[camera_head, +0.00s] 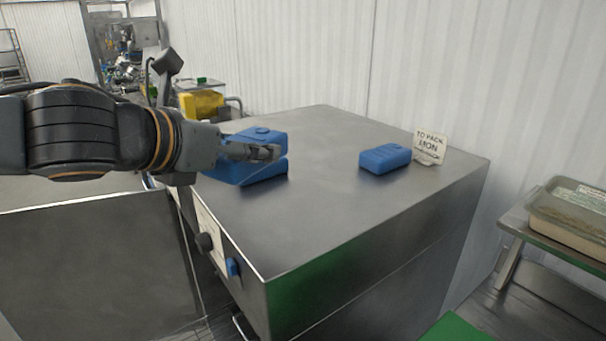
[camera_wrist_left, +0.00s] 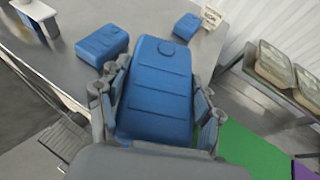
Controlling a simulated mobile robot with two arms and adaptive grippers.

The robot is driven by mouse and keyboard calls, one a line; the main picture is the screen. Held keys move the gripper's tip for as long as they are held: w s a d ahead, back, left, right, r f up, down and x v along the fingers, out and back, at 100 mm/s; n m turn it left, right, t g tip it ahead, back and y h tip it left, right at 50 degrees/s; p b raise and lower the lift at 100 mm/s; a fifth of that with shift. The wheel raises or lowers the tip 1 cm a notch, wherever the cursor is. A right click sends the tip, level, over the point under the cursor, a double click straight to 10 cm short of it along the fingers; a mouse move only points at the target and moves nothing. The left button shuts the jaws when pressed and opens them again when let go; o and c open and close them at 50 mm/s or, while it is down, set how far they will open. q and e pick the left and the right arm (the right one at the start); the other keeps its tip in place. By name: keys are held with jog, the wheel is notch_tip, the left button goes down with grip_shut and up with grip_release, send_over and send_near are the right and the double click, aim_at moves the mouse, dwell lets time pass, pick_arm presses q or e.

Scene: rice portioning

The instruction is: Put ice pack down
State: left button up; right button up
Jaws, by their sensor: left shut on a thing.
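My left gripper (camera_head: 262,153) is shut on a blue ice pack (camera_wrist_left: 157,90), with a finger on each side of it in the left wrist view. In the head view it is at the left part of the steel table top (camera_head: 330,215). A second blue ice pack (camera_wrist_left: 102,43) lies on the table, apart from the held one. In the head view these two overlap behind the gripper, so the gap under the held pack cannot be told. A third blue ice pack (camera_head: 385,158) lies farther right, also seen in the wrist view (camera_wrist_left: 187,26). My right gripper is out of view.
A small lettered sign (camera_head: 430,147) stands beside the third pack. A side table at right holds a clear container (camera_head: 572,215); the wrist view shows two containers (camera_wrist_left: 276,64) there. A white wall runs behind. The table's middle and front are clear.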

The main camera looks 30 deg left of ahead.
pick_arm(q)
jog(key=p+x, duration=0.2)
jog(key=x, duration=0.3)
jog(key=shift+w+a, duration=0.1)
jog(key=shift+w, duration=0.2)
jog(key=w+p, duration=0.2)
jog(key=p, duration=0.5)
jog(key=b, duration=0.3)
send_over(290, 197)
jog(key=s, duration=0.2)
notch_tip(290, 197, down, 6)
jog(key=shift+w+r, duration=0.15)
jog(key=shift+r, duration=0.05)
jog(key=shift+w+f, duration=0.65)
jog(key=shift+f, duration=0.1)
jog(key=shift+w+f, duration=0.15)
jog(key=shift+f, duration=1.45)
jog(key=shift+f, duration=0.15)
jog(key=o, duration=1.4)
